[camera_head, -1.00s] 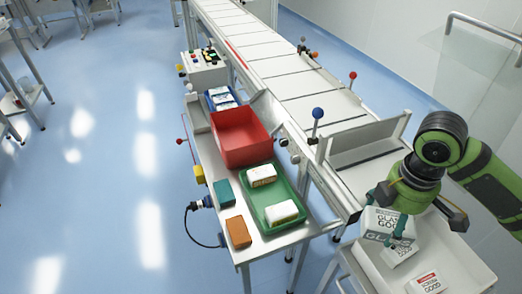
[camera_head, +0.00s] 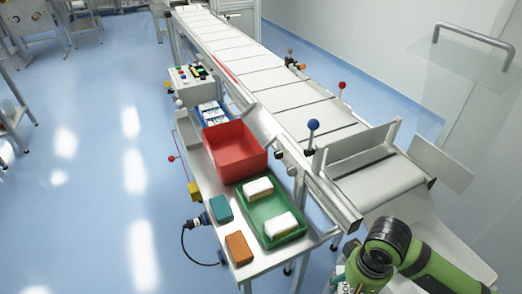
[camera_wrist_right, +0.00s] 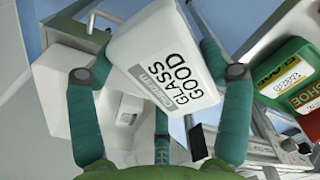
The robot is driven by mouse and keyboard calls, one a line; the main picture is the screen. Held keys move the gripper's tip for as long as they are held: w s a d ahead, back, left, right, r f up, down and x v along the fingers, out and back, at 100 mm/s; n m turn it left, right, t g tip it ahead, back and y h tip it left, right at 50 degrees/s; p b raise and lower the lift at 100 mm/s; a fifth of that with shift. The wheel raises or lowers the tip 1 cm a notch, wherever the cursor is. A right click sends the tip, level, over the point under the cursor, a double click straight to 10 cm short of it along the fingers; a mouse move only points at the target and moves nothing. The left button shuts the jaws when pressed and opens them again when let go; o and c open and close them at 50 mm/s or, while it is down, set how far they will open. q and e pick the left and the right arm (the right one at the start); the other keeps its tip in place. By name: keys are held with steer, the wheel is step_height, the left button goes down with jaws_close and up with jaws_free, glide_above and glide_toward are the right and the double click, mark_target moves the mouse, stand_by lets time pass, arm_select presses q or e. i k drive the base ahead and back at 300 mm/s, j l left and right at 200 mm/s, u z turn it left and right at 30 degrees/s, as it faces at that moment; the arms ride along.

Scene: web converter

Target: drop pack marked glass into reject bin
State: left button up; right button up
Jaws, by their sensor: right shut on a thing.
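The white pack (camera_wrist_right: 168,62) marked "GLASS GOOD" sits between the teal fingers of my right gripper (camera_wrist_right: 150,68) in the wrist view, tilted, with its lettering facing the camera. In the head view my right gripper (camera_head: 352,268) is at the bottom edge, right of the side table, and my arm hides the pack. The open red bin (camera_head: 238,160) stands on the side table beside the conveyor, to the upper left of the gripper; I see no label on it. My left gripper is not in view.
A green tray (camera_head: 296,234) with two white-topped packs stands in front of the red bin. A teal block (camera_head: 221,208) and an orange block (camera_head: 238,248) lie left of it. A blue tray (camera_head: 209,113) is behind the bin. A blue-knobbed lever (camera_head: 312,126) rises beside the conveyor (camera_head: 290,95).

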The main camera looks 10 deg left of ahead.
mark_target(239, 158)
steer(key=i+j+z, duration=0.1)
steer(key=j+z, duration=0.25)
steer(key=j, duration=0.85)
steer(key=j+z, duration=0.35)
steer(key=j, duration=0.8)
steer(key=i+j+z, duration=0.15)
steer(key=j, duration=0.2)
steer(key=i+j+z, duration=0.1)
steer(key=j, duration=0.2)
steer(key=i+j+z, duration=0.15)
steer(key=j, duration=0.25)
steer(key=i+j+z, duration=0.15)
steer(key=j, duration=0.2)
steer(key=j+z, duration=0.1)
steer(key=j, duration=0.25)
steer(key=i+j, duration=0.15)
steer(key=i, duration=0.2)
steer(key=i+j+z, duration=0.1)
steer(key=i, duration=0.3)
